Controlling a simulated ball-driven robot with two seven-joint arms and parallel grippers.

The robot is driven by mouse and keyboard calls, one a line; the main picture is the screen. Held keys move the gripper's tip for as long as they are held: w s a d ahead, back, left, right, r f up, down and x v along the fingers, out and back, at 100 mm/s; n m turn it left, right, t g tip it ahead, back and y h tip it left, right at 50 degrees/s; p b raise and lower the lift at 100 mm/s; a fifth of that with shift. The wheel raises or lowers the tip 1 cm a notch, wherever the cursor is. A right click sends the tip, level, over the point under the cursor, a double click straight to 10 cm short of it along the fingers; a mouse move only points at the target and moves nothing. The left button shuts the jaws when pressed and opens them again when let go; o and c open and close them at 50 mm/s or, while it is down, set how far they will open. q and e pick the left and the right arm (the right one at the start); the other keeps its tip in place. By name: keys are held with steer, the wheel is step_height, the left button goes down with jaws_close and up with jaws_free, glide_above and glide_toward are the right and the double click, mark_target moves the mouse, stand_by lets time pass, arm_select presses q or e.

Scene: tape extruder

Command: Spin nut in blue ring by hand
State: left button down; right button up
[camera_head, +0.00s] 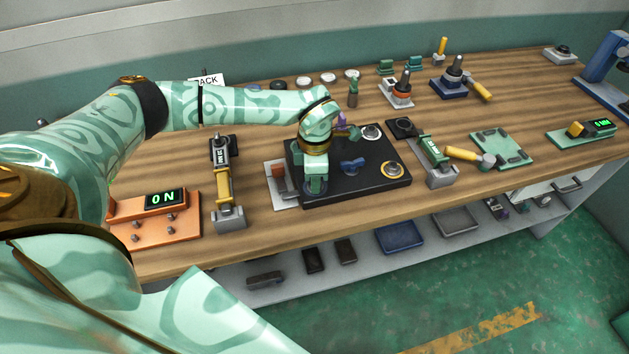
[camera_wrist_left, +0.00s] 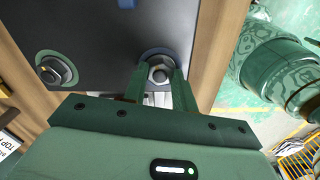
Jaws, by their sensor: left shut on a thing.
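A black board (camera_head: 365,192) lies on the wooden bench, with several nuts on it. My left gripper (camera_head: 316,190) points down over the board's near left part. In the left wrist view its two fingers (camera_wrist_left: 158,82) stand on either side of a grey metal nut (camera_wrist_left: 160,73) and are shut on it. A blue ring (camera_wrist_left: 153,51) on the board surrounds that nut; part of the ring is hidden by the fingers. In the head view the gripper covers most of this nut and ring. My right gripper is in neither view.
A blue winged knob (camera_head: 352,165) and a nut in a yellow ring (camera_head: 391,170) are right of the gripper. A nut in a white ring (camera_head: 371,132) is farther back. A grey plate with a red block (camera_head: 279,176) adjoins the board's left. An orange display unit (camera_head: 155,219) stands left.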

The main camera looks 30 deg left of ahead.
arm_select(q)
steer(key=shift+r+m+p, duration=0.15)
steer(key=shift+m+p, duration=0.3)
steer(key=shift+m, duration=0.95)
steer(key=c, duration=1.5)
jaws_free()
steer(key=shift+m+p, duration=0.4)
steer(key=shift+c, duration=0.2)
steer(key=o, duration=0.5)
steer(key=shift+f, duration=0.2)
steer(key=shift+r, duration=0.1)
step_height(320, 180, up, 8)
steer(key=p, duration=0.7)
